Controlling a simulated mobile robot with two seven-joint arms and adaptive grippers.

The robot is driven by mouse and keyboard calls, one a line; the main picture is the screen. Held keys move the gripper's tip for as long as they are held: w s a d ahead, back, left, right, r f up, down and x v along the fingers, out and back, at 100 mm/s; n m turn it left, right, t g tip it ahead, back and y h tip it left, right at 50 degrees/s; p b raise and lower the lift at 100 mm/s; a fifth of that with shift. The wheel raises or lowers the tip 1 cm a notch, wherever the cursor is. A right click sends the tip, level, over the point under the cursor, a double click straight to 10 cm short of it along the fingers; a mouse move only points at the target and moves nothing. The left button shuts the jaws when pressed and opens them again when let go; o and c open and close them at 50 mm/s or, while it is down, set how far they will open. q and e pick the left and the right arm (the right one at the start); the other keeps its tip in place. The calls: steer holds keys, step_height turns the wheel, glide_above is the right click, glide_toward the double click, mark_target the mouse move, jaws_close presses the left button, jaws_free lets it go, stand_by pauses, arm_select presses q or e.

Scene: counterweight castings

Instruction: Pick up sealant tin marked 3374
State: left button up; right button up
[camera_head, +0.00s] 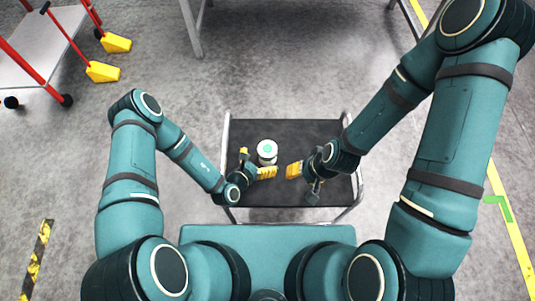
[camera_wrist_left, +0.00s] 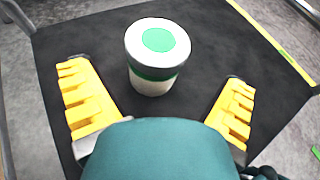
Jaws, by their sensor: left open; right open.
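A white tin (camera_head: 267,149) with a green spot on its lid stands upright on a black-topped cart (camera_head: 310,133). In the left wrist view the tin (camera_wrist_left: 157,58) also shows a green band; no number is readable. My left gripper (camera_head: 258,167) is open, with its yellow fingers just in front of the tin. In the left wrist view the tin stands beyond and between the spread fingers of the left gripper (camera_wrist_left: 160,105), with nothing held. My right gripper (camera_head: 298,172) is at the cart's right part, open and apart from the tin.
The cart has a metal tube frame (camera_head: 225,150); its top is otherwise bare. A red-framed trolley (camera_head: 40,50) with yellow pieces (camera_head: 104,72) stands at the far left. Grey floor surrounds the cart, with yellow tape (camera_head: 510,230) at the right.

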mark_target(268, 150)
arm_select(q)
steer(key=shift+w+r+b+x, duration=0.15)
steer(key=shift+b+x, duration=0.2)
steer(key=shift+x, duration=1.1)
steer(key=shift+w+r+b+x, duration=0.1)
steer(key=shift+b+x, duration=0.25)
steer(key=shift+x, duration=1.05)
steer(key=shift+a, duration=0.1)
steer(key=c, duration=1.2)
